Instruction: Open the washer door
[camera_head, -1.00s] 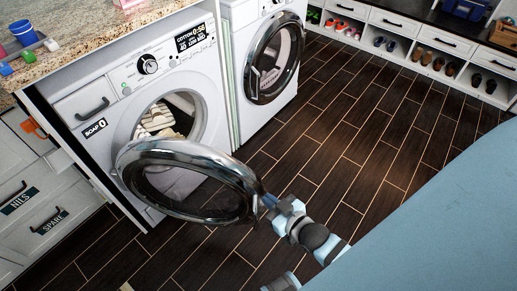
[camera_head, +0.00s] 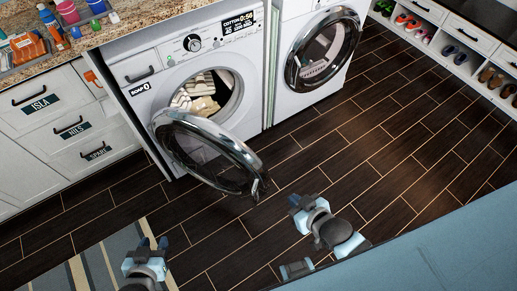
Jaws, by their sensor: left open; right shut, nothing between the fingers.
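The white washer (camera_head: 147,98) stands at upper left, under the counter. Its round chrome-rimmed glass door (camera_head: 208,150) is swung wide open toward the floor in front. Light-coloured laundry (camera_head: 203,95) shows inside the drum. My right gripper (camera_head: 295,203) is shut and empty, a little right of and below the door's free edge, apart from it. My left gripper (camera_head: 152,243) is open and empty at the lower left, in front of the door and apart from it.
A second white machine (camera_head: 290,80) with a round dark door stands right of the washer. Cabinet drawers (camera_head: 50,120) are at left, below a granite counter with bottles. A striped rug (camera_head: 100,265) lies at lower left. A shoe shelf (camera_head: 440,40) is at upper right. The dark wood floor between is clear.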

